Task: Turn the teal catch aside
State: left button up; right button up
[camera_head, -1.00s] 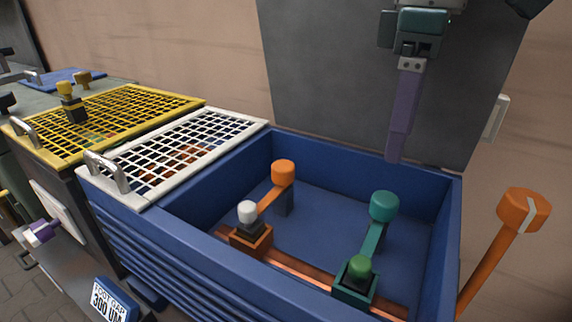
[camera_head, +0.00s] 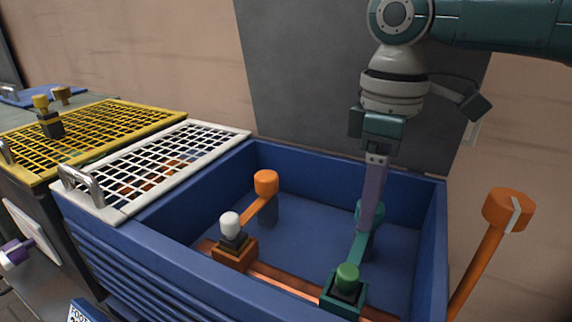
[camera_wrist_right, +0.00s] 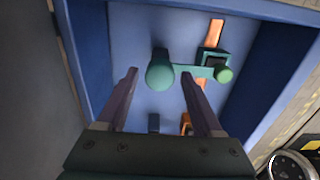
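The teal catch is an arm with a teal knob (camera_head: 362,214) at its far end and a teal block (camera_head: 342,298) with a green knob (camera_head: 347,276) at its near end. It sits inside the blue bin (camera_head: 200,243), on the right. My right gripper (camera_head: 371,222) points down into the bin, its purple fingers partly hiding the teal knob in the head view. In the right wrist view the fingers are apart, and the teal knob (camera_wrist_right: 160,70) shows between their tips; I cannot tell whether they touch it. My left gripper is not in view.
An orange catch (camera_head: 266,184) with a white-topped block (camera_head: 234,243) stands left in the bin. White (camera_head: 150,150) and yellow (camera_head: 100,130) grates lie to the left. An orange lever (camera_head: 508,209) rises outside the right wall. A grey panel (camera_head: 300,80) stands behind.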

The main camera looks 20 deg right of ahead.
grip_shut()
dwell(0.3)
dwell(0.9)
